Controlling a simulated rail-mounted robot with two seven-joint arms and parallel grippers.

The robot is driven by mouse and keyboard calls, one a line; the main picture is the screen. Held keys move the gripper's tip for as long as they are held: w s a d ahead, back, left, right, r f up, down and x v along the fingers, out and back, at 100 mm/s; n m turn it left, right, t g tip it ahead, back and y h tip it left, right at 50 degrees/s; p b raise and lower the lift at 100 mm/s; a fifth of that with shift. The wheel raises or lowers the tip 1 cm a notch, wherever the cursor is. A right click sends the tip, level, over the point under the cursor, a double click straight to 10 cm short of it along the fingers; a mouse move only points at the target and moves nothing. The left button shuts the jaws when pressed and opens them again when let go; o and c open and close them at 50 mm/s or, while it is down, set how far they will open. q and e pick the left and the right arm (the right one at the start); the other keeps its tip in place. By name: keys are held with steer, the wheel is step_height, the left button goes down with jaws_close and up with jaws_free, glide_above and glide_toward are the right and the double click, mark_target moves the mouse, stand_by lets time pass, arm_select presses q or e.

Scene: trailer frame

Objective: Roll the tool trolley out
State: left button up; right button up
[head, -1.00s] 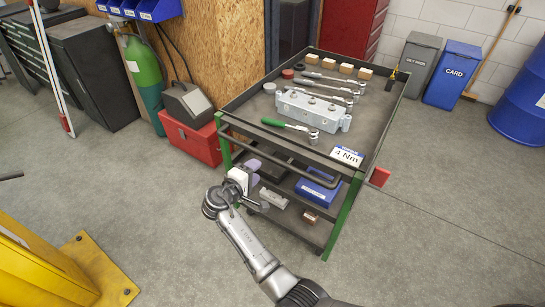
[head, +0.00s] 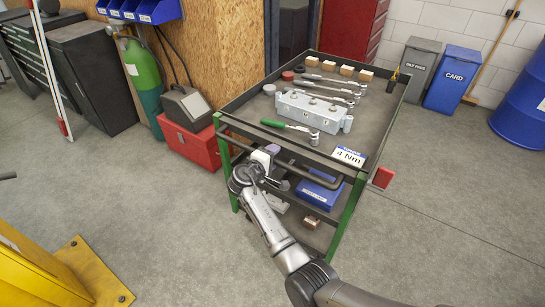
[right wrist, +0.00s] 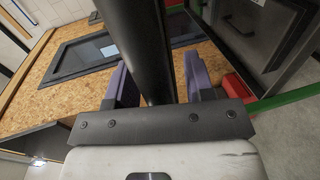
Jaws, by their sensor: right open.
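The tool trolley (head: 377,137) is a dark metal cart with green legs, standing in the middle of the head view. Its dark push handle (head: 308,178) runs along the near side, below the top tray. My right gripper (head: 272,152) is at the left part of this handle. In the right wrist view the open purple-padded fingers (right wrist: 158,88) stand on either side of a dark bar (right wrist: 145,40), which looks like the handle. I cannot tell whether either finger touches it. My left gripper is not in view.
The top tray carries a grey block (head: 312,112), a green-handled wrench (head: 290,127) and other tools. A red toolbox (head: 192,146) stands close to the trolley's left. Bins (head: 452,78) and a blue drum (head: 522,105) are at right. A yellow base (head: 90,270) is at lower left.

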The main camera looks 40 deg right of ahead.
steer(key=shift+c, duration=0.2)
jaws_close()
stand_by(0.4)
